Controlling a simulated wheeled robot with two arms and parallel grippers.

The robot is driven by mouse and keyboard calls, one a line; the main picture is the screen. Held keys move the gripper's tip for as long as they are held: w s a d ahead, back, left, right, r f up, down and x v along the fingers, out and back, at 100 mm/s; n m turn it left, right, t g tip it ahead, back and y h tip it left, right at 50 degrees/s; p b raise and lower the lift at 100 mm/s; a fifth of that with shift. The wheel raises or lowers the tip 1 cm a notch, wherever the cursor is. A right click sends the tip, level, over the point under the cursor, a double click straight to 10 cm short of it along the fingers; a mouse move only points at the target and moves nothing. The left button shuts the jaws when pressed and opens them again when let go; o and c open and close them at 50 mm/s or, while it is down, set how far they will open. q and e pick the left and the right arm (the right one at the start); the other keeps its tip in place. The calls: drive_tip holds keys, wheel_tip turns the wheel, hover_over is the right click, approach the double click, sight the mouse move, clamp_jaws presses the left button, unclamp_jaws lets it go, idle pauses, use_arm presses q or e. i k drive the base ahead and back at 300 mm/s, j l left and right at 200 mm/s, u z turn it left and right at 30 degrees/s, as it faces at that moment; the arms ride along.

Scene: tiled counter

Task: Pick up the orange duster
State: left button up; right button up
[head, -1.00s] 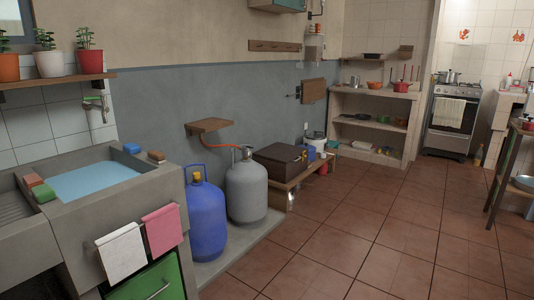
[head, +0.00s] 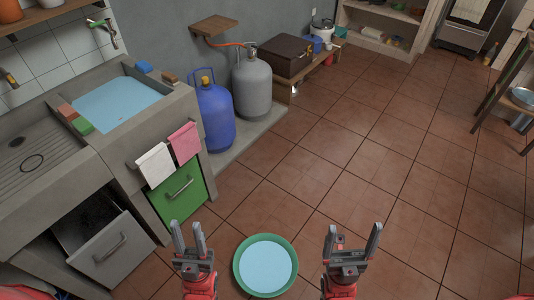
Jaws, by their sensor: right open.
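I cannot clearly make out an orange duster. A small orange-red block (head: 68,112) lies on the sink's ledge beside a green block (head: 83,125); I cannot tell whether it is the duster. My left gripper (head: 187,226) is low in the head view, in front of the green drawer, with its fingers apart and nothing between them. My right gripper (head: 354,228) is low right of centre, open and empty, over the tiled floor. Both grippers are well apart from the sink ledge.
A round green-rimmed basin with pale blue inside (head: 238,266) shows between my grippers. A grey drawer (head: 112,250) stands open at lower left. Pink (head: 184,143) and white towels (head: 155,165) hang on the sink front. Blue (head: 215,115) and grey gas cylinders (head: 252,85) stand behind.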

sight(67, 112)
drive_tip(key=u, duration=1.4)
